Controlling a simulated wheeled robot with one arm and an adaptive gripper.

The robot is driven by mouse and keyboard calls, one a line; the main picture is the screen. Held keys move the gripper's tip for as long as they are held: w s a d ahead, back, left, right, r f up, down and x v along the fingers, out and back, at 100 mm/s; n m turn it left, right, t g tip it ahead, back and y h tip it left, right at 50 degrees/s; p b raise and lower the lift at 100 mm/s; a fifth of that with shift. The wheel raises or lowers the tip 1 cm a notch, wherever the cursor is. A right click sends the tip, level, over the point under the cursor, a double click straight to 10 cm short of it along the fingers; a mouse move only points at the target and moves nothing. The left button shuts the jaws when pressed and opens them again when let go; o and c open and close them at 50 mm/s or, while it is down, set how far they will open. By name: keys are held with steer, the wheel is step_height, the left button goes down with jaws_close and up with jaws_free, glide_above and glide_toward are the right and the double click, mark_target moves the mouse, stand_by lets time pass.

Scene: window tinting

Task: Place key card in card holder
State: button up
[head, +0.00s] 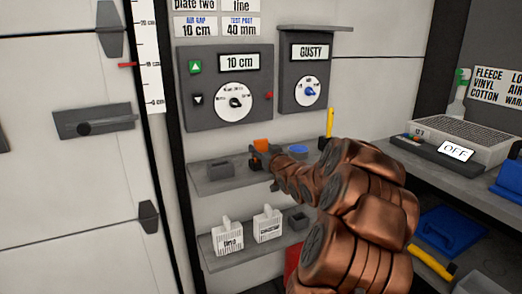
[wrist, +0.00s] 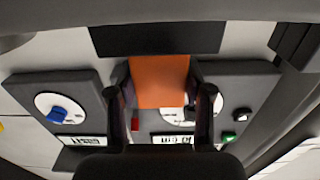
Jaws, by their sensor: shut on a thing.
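An orange key card (head: 262,144) stands up between the fingers of my gripper (head: 262,157), which is shut on it above the upper grey shelf (head: 208,184). The card also shows in the wrist view (wrist: 159,80), between the two dark fingers (wrist: 163,100). I cannot tell for sure which one is the holder.
Two panels with dials, one reading 10 cm (head: 228,85) and one reading GUSTY (head: 310,72), hang above the shelf. A blue disc (head: 298,149) and a yellow tool (head: 329,122) are at its right. Two white labelled items (head: 228,238) (head: 268,224) stand on the lower shelf.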

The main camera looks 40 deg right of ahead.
steer(key=shift+f, duration=0.2)
steer(key=o, duration=1.1)
steer(key=shift+o, duration=0.2)
steer(key=shift+r, duration=0.15)
steer(key=shift+s, duration=0.15)
steer(key=v, duration=1.1)
steer(key=shift+s+a, duration=0.2)
steer(key=shift+s, duration=0.1)
